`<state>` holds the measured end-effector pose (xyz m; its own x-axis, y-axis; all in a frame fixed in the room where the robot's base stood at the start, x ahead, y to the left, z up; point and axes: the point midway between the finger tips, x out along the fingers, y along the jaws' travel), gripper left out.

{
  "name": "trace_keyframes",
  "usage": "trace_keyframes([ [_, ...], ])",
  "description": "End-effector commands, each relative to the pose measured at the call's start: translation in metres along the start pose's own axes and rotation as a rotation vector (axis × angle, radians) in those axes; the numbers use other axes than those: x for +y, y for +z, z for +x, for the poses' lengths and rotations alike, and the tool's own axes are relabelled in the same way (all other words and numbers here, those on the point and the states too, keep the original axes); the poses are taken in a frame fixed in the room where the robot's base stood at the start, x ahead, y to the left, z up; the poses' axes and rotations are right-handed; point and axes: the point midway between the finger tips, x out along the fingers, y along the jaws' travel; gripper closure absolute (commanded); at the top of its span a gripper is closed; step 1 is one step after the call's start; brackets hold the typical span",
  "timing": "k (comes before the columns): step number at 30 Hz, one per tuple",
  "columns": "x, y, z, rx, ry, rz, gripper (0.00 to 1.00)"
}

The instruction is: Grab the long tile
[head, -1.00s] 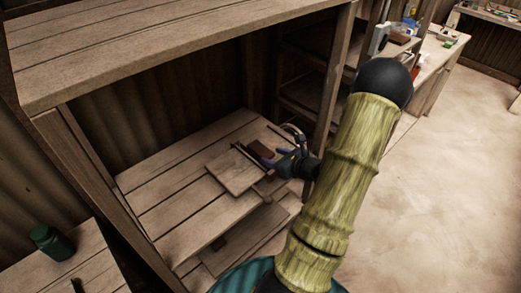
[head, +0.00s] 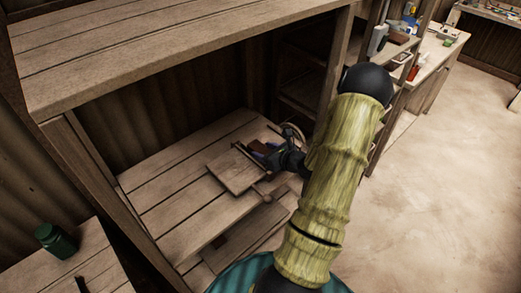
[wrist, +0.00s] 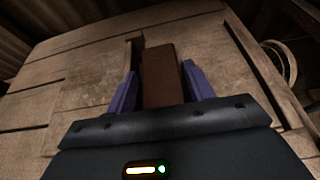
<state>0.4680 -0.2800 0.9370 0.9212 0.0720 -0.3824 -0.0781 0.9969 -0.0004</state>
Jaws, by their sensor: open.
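The long tile (wrist: 162,72) is a reddish-brown slab in the wrist view, lying lengthwise away from me on the wooden press (head: 234,171). My gripper (wrist: 158,88) is open, with one purple finger on each side of the tile's near part. There is a narrow gap between the tile and the right finger; the left finger is close to its edge. The tile's near end is hidden behind my gripper body. In the head view my gripper (head: 262,152) covers most of the tile.
The press stands on a slatted wooden shelf (head: 180,215) beneath a higher shelf board (head: 180,50), with a post (head: 338,75) near my arm. A wooden rail (wrist: 262,70) runs right of the tile. A green jar (head: 55,241) stands at the lower left.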

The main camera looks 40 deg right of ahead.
Motion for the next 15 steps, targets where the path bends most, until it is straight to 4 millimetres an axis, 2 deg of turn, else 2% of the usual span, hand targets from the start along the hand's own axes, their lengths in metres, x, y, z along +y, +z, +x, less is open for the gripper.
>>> trace_keyframes([
  [8,0.0,0.0,-0.0003,0.0,0.0,0.0,0.47],
  [13,0.0001,0.0,-0.0004,0.0,0.0,0.0,0.79],
  [15,0.0,0.0003,-0.0004,-0.001,0.0,0.0,0.88],
])
